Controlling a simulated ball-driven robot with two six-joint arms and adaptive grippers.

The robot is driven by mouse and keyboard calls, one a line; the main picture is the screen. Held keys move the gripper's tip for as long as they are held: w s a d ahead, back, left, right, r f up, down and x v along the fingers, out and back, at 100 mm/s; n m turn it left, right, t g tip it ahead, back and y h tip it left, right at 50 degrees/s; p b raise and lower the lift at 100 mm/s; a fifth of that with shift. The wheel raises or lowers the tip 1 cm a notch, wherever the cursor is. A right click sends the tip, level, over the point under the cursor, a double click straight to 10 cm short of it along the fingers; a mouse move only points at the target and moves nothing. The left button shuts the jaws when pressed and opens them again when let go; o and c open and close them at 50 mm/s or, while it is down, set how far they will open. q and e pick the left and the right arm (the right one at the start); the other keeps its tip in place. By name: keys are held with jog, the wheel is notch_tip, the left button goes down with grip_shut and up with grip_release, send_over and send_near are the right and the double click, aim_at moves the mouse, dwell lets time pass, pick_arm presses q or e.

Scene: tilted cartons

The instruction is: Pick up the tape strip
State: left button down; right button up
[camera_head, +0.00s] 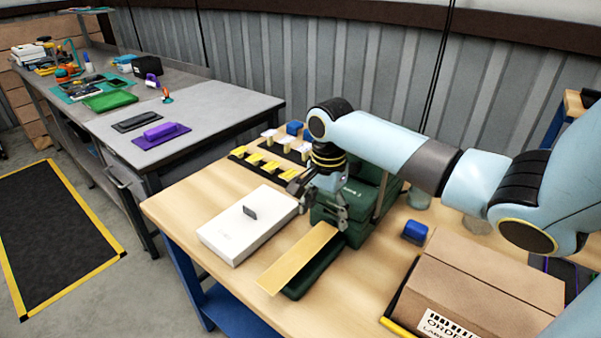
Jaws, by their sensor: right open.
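The tape strip (297,259) is a flat tan-gold band. It slopes down toward the front left from beside the dark green tape dispenser (324,215), over the dispenser's low front part. My right gripper (322,207) is open, pointing down just above the strip's upper end. Any contact between the fingers and the strip cannot be made out. The gripper and arm hide part of the dispenser. My left gripper is out of view.
A white box (247,228) with a small dark piece on top lies left of the strip. Yellow and white blocks (262,163) stand behind it. A blue block (414,231) and a brown carton (484,285) are to the right. The wooden table's (177,205) front-left corner is clear.

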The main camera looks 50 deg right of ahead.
aim_at(323, 232)
notch_tip(323, 232, down, 4)
jog(key=shift+f, duration=0.1)
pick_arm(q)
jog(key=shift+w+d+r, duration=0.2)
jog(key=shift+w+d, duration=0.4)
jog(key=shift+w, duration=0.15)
pick_arm(e)
jog(key=shift+f, duration=0.1)
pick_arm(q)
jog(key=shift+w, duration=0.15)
pick_arm(e)
jog(key=shift+f, duration=0.15)
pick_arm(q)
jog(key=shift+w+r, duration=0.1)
pick_arm(e)
jog(key=c, duration=0.8)
